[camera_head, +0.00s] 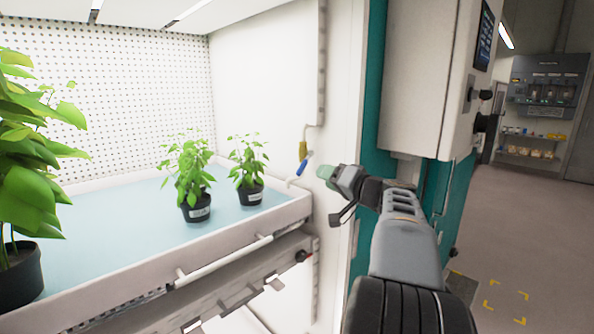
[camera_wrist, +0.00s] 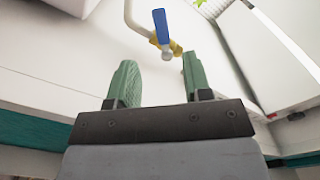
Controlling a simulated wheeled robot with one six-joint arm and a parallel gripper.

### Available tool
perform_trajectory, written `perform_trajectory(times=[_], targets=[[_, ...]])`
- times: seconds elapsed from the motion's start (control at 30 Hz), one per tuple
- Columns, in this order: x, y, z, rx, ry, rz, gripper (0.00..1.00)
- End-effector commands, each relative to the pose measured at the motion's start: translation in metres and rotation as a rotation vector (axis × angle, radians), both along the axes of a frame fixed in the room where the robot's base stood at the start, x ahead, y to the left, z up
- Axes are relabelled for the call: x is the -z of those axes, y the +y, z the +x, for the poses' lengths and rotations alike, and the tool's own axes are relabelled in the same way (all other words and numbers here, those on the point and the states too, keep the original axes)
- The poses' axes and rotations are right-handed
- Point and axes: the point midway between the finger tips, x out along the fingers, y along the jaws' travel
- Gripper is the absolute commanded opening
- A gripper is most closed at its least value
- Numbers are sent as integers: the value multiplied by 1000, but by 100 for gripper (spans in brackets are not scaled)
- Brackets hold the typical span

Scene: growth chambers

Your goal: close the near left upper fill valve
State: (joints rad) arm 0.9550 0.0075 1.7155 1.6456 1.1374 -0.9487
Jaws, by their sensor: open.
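The upper fill valve has a yellow body (camera_head: 303,150) and a blue lever (camera_head: 303,166), on a thin pipe by the right end of the upper tray. In the wrist view the blue lever (camera_wrist: 160,24) and yellow body (camera_wrist: 175,47) show ahead of the fingertips, with the lever roughly in line with the view's vertical. My gripper (camera_head: 333,190) is just right of the valve in the head view, apart from it. In the wrist view my gripper (camera_wrist: 158,78) has its two green fingers spread, with nothing between them.
The upper tray (camera_head: 240,233) holds potted plants (camera_head: 192,185). A white cabinet (camera_head: 417,75) stands right of the teal frame (camera_head: 371,128). Open floor (camera_head: 540,225) lies at the right.

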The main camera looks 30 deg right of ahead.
Motion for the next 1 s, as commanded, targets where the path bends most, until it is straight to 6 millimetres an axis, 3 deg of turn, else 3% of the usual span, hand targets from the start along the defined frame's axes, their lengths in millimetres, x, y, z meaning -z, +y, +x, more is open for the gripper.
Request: perform_trajectory(times=[0.2,0.5,0.73,1.0], targets=[[-3,10,44,-6,3,2,46],[-2,19,92,-4,4,1,46],[-1,22,111,-3,3,1,46],[0,22,115,-2,4,0,46]])
